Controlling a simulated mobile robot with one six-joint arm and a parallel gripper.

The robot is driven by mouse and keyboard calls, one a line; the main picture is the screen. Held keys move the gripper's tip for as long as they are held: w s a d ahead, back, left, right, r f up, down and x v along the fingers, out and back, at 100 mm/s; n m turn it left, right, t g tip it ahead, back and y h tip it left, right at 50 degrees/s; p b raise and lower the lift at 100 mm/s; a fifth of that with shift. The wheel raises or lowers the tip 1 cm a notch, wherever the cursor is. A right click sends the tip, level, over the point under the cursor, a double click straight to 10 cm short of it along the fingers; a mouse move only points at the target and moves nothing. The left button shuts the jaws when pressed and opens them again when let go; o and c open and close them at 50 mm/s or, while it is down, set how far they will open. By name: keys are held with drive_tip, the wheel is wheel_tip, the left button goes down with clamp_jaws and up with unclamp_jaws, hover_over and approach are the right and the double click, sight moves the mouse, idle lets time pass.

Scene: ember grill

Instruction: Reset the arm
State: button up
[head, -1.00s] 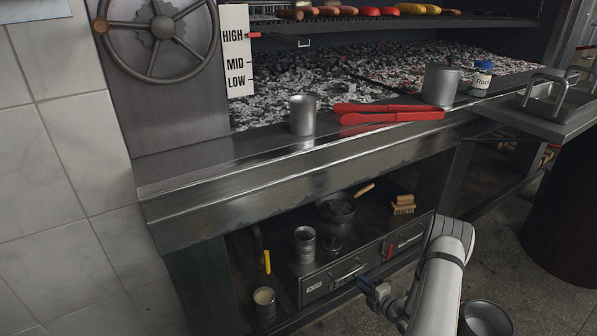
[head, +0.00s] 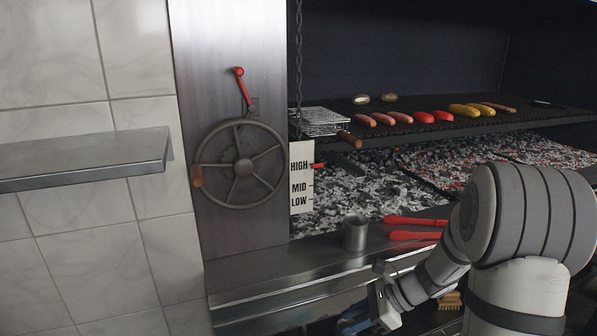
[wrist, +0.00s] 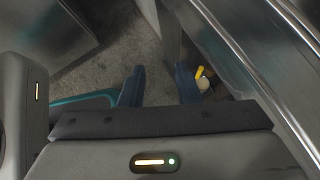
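My gripper (wrist: 160,82) is open in the wrist view, its two dark blue fingers apart with nothing between them. Grey floor and a metal post show beyond the fingers. In the head view the gripper (head: 358,318) is at the bottom edge, in front of the grill's metal ledge (head: 285,268) and below a steel cup (head: 355,233). My bent white arm fills the lower right of the head view. The gripper's fingertips are partly cut off there.
Red-handled tongs (head: 415,235) lie on the ledge beside the cup. Sausages and vegetables lie on the grate (head: 350,108) above the embers. A handwheel (head: 240,165) and red lever (head: 240,85) are on the left panel. A yellow item (wrist: 200,72) shows near the right finger. A wall shelf (head: 85,160) juts out left.

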drive_tip(key=s+d+r+n+t+h+p, duration=0.1)
drive_tip(key=s+r+n+h+p, duration=0.4)
drive_tip(key=s+r+n, duration=0.3)
drive_tip(key=s+d+r+n+h+p, duration=0.1)
drive_tip(key=s+r+n+h+p, duration=0.3)
drive_tip(key=r, duration=1.3)
drive_tip(key=shift+s+d+n+t+h+p, duration=0.4)
drive_tip(key=shift+s+n+p, duration=1.95)
drive_tip(key=shift+n, duration=1.45)
drive_tip(key=shift+s, duration=0.25)
